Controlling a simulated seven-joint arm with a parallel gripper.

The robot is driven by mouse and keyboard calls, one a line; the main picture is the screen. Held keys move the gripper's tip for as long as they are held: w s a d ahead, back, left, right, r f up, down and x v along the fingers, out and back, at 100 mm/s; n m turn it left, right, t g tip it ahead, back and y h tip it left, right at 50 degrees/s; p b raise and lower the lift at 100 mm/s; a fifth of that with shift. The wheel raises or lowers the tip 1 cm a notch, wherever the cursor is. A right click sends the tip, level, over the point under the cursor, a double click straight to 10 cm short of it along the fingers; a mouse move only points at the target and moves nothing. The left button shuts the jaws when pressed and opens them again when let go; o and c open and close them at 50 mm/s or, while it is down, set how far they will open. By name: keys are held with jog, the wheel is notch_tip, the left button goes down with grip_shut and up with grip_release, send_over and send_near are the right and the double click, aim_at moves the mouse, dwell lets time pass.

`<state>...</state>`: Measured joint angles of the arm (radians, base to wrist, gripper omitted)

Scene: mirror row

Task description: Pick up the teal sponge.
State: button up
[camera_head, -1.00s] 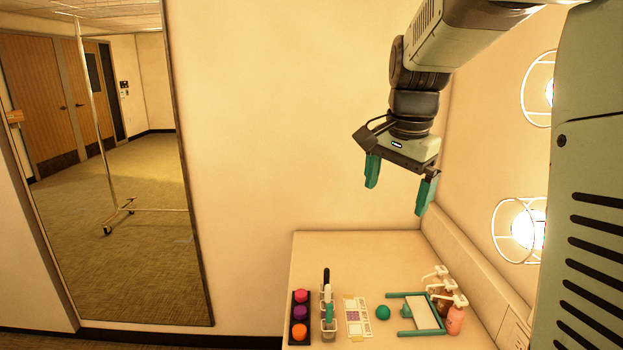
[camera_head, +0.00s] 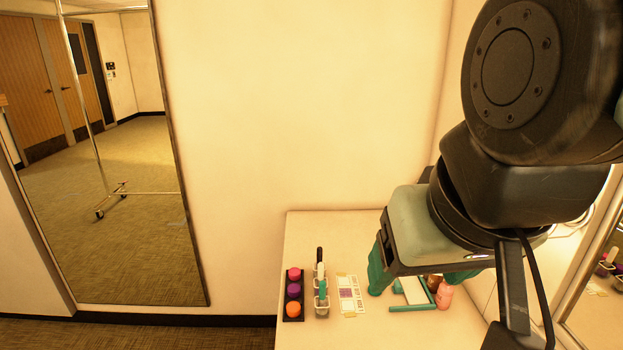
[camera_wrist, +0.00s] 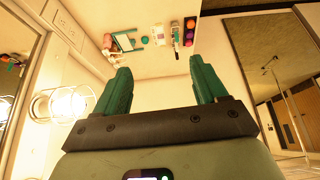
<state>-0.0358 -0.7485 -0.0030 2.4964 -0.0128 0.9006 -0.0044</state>
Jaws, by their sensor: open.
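The teal sponge (camera_wrist: 145,40) looks like a small round teal piece on the counter in the wrist view, between a patterned card and a teal-framed tray. In the head view it is hidden, seemingly behind my gripper's left finger. My gripper (camera_head: 415,287) has teal fingers and is above the right part of the counter in that view. In the wrist view my gripper (camera_wrist: 161,63) has its fingers wide apart with nothing between them, and the sponge is well beyond the fingertips.
On the counter (camera_head: 335,240) stand a black tray with coloured balls (camera_head: 293,295), a clear holder with tools (camera_head: 321,303), a patterned card (camera_head: 350,294), a teal-framed tray (camera_head: 412,307) and a pink pump bottle (camera_head: 444,296). A caged lamp (camera_wrist: 68,103) is on the wall. The counter's back is clear.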

jog(key=w+d+f+m, duration=0.15)
jog(key=w+f, duration=0.35)
jog(key=w, duration=0.8)
jog(key=w+d+f+m, duration=0.15)
jog(key=w+f, duration=0.25)
jog(key=w, duration=0.9)
jog(key=shift+m+g+h, duration=0.6)
jog(key=shift+g+h, duration=0.1)
jog(key=x, duration=1)
jog(key=w+d+x, duration=0.1)
jog(key=x, duration=1)
jog(key=d+r+x, duration=0.1)
jog(key=x, duration=1)
jog(key=shift+w+d+f, duration=0.15)
jog(key=shift+w+d, duration=0.1)
jog(key=shift+w, duration=0.05)
jog(key=shift+x, duration=2.9)
jog(key=shift+s+a, duration=0.1)
jog(key=shift+a, duration=0.05)
jog(key=c, duration=1.1)
